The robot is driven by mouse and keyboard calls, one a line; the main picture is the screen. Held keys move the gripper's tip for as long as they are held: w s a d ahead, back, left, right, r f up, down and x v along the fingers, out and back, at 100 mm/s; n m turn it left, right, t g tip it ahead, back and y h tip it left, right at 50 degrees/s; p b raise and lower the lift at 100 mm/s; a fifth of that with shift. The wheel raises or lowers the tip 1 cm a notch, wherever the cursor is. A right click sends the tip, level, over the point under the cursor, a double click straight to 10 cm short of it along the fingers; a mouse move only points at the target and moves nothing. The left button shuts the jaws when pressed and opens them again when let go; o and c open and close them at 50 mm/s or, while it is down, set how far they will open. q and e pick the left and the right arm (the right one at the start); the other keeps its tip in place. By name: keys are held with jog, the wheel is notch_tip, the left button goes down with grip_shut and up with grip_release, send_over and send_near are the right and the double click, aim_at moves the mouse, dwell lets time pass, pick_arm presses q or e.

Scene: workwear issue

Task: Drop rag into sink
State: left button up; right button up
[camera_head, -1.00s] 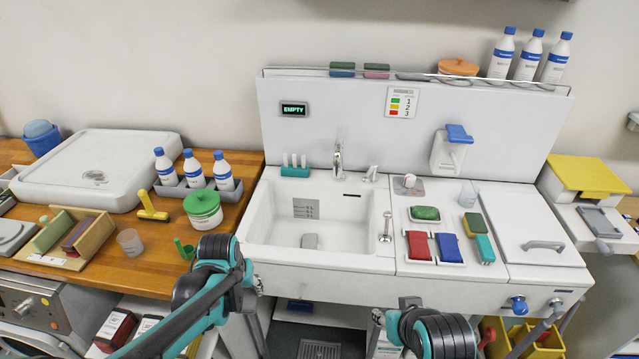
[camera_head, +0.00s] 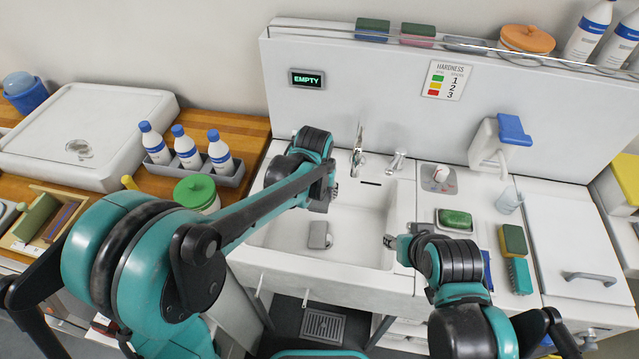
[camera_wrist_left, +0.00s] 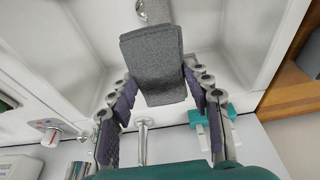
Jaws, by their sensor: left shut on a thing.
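The rag (camera_wrist_left: 152,62) is a folded dark grey cloth. In the left wrist view it sits between the purple-padded fingers of my left gripper (camera_wrist_left: 160,104), which is shut on it. The rag is above the white sink basin (camera_wrist_left: 90,25). In the head view my left arm reaches over the back left of the sink (camera_head: 372,254), and the arm hides the rag and most of the gripper. My right gripper (camera_head: 391,242) is near the sink's front right corner, mostly hidden by its own arm; its jaws cannot be made out.
The faucet (camera_head: 358,152) stands behind the basin. Bottles (camera_head: 187,149) and a green-lidded tub (camera_head: 196,193) stand left of it. A green soap (camera_head: 455,219) and sponges (camera_head: 514,240) lie on the right counter.

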pick_arm(q)
notch_tip(320, 180, down, 5)
jog(key=b, duration=0.3)
jog(key=shift+f, duration=0.1)
jog(key=o, duration=1.2)
jog(key=shift+o, duration=0.2)
jog(key=v, duration=1.2)
jog(key=shift+a, duration=0.1)
